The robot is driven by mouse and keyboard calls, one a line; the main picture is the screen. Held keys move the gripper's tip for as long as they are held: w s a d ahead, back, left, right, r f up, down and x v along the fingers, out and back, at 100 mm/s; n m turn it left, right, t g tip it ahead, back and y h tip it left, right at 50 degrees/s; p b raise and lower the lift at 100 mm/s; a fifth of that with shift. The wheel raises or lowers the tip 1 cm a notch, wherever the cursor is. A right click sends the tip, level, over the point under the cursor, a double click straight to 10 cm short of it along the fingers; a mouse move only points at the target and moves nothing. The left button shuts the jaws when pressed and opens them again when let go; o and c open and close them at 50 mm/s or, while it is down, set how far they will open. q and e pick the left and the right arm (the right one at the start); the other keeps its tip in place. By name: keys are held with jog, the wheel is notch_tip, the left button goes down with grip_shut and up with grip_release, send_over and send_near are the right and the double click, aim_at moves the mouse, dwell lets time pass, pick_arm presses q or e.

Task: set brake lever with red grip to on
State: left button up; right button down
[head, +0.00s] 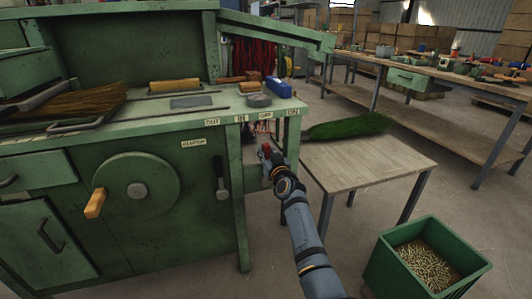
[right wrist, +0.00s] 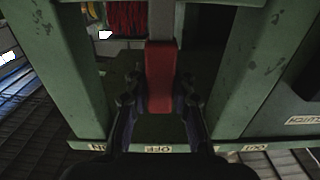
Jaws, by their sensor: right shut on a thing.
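The brake lever's red grip (head: 266,150) shows below the right end of the green machine's top, roughly under the OFF label (head: 265,115). The ON label (head: 292,112) is to its right, near the corner. My right gripper (head: 271,161) is at the red grip, its arm reaching up from below. In the right wrist view the red grip (right wrist: 160,75) stands upright between the two fingers, which are shut on it. There the OFF label (right wrist: 158,149) lies in line with the grip and the ON label (right wrist: 97,148) is to the left. My left gripper is out of view.
Green machine legs stand either side of the grip in the right wrist view. A black-handled lever (head: 222,190) and a handwheel (head: 138,192) are to the left. A wooden table (head: 365,165) with a green broom head (head: 345,127) and a green bin (head: 385,256) are to the right.

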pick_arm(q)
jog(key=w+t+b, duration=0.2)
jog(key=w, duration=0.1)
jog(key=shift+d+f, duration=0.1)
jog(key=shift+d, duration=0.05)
pick_arm(e)
jog(key=d+m, duration=0.1)
jog(key=w+d+m, duration=0.1)
jog(key=d, duration=0.1)
jog(key=d+f+m, duration=0.1)
jog(key=m, duration=0.1)
jog(key=shift+w+d, duration=0.25)
jog(key=c, duration=1.1)
grip_release()
jog(key=shift+r, duration=0.1)
